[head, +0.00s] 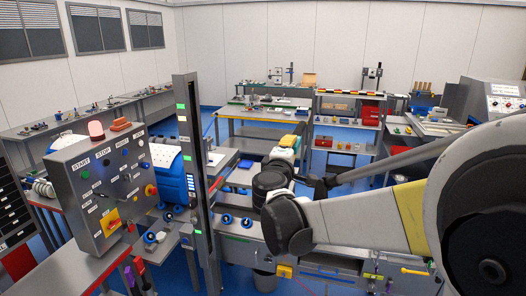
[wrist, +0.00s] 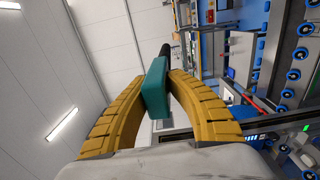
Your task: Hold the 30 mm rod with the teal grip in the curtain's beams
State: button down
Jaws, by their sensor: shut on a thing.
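My gripper (wrist: 157,88) is shut on the teal grip (wrist: 155,84) of the rod, one yellow finger on each side. A short dark length of the rod (wrist: 165,50) shows beyond the grip, pointing away from me; its far end is small and hard to make out. In the head view a tall dark post of the light curtain (head: 196,185) stands left of my arm, with green lights along it. A dark bar with a green light (wrist: 290,123), which looks like that post, crosses the lower right of the wrist view. The rod looks apart from it. The beams themselves are not visible.
A control box (head: 100,185) with buttons and a red beacon stands left of the post. A blue-ended machine (head: 172,180) is behind it. Benches and a shelf rack (head: 345,130) stand farther back. Blue floor is open between the benches.

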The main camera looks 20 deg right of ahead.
aim_at(297, 130)
jog(key=shift+b+x, duration=1)
jog(key=shift+x, duration=5.1)
jog(key=shift+s+a, duration=0.1)
jog(key=shift+s, duration=0.05)
jog(key=p+v, duration=0.1)
jog(key=v, duration=1.8)
jog(key=shift+s+a, duration=0.25)
jog(key=shift+s, duration=0.05)
